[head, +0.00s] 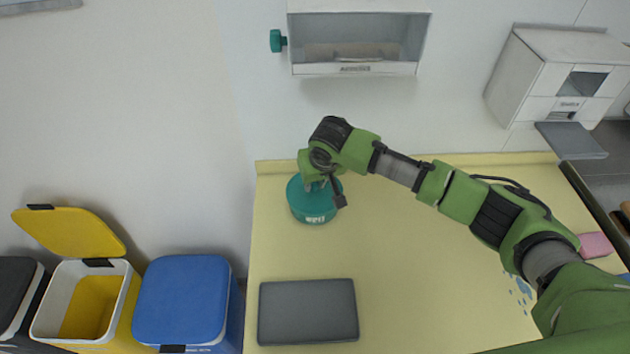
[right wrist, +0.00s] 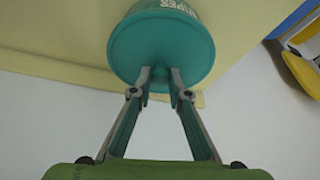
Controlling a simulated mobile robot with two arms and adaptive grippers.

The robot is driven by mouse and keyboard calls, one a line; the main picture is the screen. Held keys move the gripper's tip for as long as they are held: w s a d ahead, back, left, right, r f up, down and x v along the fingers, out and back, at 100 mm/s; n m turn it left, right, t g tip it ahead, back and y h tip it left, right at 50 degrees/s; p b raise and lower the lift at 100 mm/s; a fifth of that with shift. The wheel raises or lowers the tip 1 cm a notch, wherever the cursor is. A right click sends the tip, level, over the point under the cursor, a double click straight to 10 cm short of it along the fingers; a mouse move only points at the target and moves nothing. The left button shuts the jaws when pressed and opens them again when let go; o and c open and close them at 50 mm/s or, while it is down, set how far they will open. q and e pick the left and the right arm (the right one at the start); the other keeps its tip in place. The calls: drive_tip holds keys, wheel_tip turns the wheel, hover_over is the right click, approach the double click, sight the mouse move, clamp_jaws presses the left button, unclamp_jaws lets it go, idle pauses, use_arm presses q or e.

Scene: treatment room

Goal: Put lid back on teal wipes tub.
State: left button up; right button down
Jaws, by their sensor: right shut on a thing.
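The teal wipes tub (head: 314,217) stands upright near the back left of the yellow counter. Its teal lid (head: 297,186) is at the top of the tub, and I see no clear gap between them. In the right wrist view the lid (right wrist: 160,45) is a round teal disc, with the tub's lettered wall (right wrist: 178,6) just beyond it. My right gripper (right wrist: 160,78) points down from above, its fingers close together and shut on the lid near its middle. The grasped part is mostly hidden by the fingers. My left gripper is not in view.
A dark grey tray (head: 308,312) lies at the counter's front left. Blue (head: 183,300) and yellow (head: 82,290) bins stand left of the counter. A wall box (head: 358,45) hangs behind the tub. A pink item (head: 595,245) lies far right. The counter's middle is clear.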

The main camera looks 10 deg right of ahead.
drive_tip(key=shift+p, duration=0.45)
idle(0.3)
idle(0.3)
drive_tip(key=c, duration=1.4)
unclamp_jaws()
drive_tip(key=shift+o, duration=0.2)
wheel_tip(320, 180, up, 5)
drive_tip(key=p, duration=0.5)
drive_tip(key=shift+r, duration=0.95)
clamp_jaws()
